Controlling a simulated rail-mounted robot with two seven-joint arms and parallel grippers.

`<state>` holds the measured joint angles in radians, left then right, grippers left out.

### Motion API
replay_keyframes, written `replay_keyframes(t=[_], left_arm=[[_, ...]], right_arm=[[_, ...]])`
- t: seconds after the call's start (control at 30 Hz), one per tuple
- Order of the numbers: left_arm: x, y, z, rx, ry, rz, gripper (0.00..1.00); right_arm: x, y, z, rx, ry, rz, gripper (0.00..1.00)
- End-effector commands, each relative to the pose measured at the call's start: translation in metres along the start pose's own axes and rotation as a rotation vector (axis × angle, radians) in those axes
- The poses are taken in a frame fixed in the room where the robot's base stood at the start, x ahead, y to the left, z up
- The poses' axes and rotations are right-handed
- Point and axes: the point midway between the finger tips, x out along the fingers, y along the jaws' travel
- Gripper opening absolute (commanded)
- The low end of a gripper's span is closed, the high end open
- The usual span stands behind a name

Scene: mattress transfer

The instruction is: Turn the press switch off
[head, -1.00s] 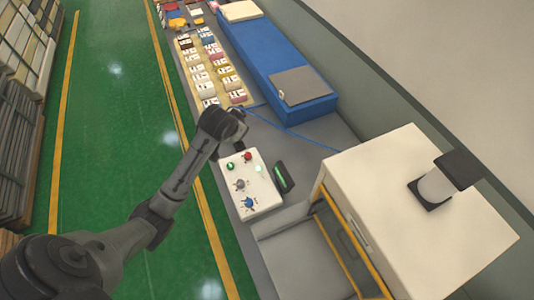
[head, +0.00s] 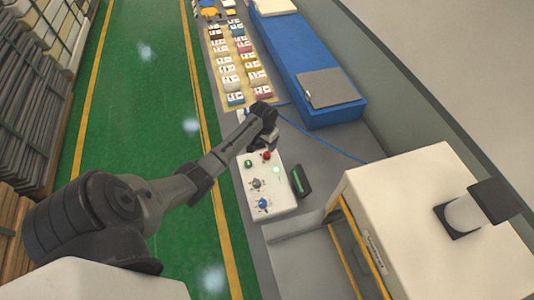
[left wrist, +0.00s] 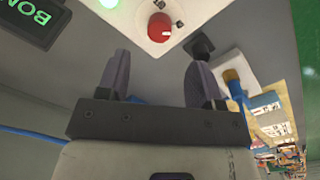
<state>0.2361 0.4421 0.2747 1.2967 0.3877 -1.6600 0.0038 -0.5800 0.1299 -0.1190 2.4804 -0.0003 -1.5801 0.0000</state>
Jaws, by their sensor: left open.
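A white control box (head: 279,199) carries a green button (head: 249,163), a red button (head: 267,155), a glowing green light (head: 277,170), a grey knob (head: 256,184) and a blue knob (head: 263,204). No readable label shows which is the press switch. My left gripper (head: 268,141) is over the box's far end, close to the red button. In the left wrist view, the red button (left wrist: 160,27) lies just beyond the open, empty fingers (left wrist: 157,75), with a gap between. My right gripper is not in view.
A dark display (left wrist: 30,22) stands beside the box. A white machine (head: 420,210) with a yellow-edged opening is at the right. A blue mattress (head: 305,65) lies farther back, with a grey sheet (head: 328,88). Small packages (head: 240,55) line the left side of the bench.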

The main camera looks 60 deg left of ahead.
Motion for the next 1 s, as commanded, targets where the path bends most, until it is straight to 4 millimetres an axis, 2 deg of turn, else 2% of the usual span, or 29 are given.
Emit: replay_keyframes(t=[0.03,0.2,0.43,0.63,0.97,1.0], left_arm=[[0.011,0.000,0.000,0.000,-0.003,0.001,0.60],[0.040,0.001,0.000,0.000,-0.002,0.001,0.60],[0.066,0.000,0.000,0.001,0.001,-0.001,0.60],[0.076,0.000,0.000,0.001,0.001,-0.001,0.60],[0.077,0.000,0.000,0.002,0.002,-0.001,0.60],[0.077,0.000,0.000,0.002,0.002,-0.001,0.56]], right_arm=[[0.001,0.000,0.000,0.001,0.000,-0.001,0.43],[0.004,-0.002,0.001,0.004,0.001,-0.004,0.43],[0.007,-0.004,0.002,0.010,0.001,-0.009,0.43],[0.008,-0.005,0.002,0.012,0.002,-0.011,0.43],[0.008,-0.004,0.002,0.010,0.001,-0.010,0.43],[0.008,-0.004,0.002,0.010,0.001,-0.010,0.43]])
